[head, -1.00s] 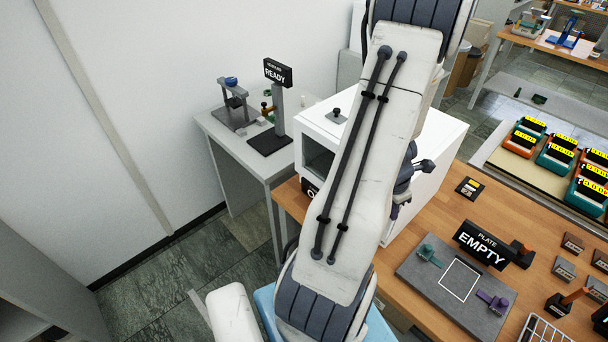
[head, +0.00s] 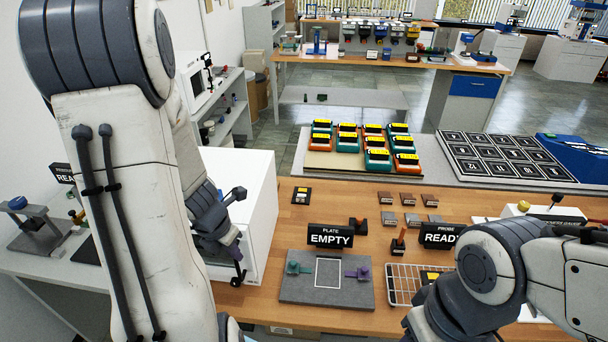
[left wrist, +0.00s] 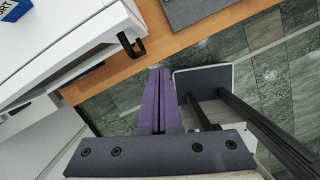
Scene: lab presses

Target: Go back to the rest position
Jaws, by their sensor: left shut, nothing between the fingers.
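My left arm crosses the left side of the head view, and its gripper (head: 236,256) hangs in front of the white box-shaped machine. The purple fingers (left wrist: 158,100) are together in the left wrist view, with nothing between them. There they are over the floor, beside the wooden bench edge and apart from the dark handle (left wrist: 131,45). My right arm shows at the lower right of the head view, bent above the bench. Its gripper is out of the picture.
The white machine (head: 262,195) stands on the wooden bench (head: 300,215) close to my left gripper. A grey plate fixture (head: 300,292) with an EMPTY sign (head: 330,236) and a wire rack (head: 400,282) lie ahead.

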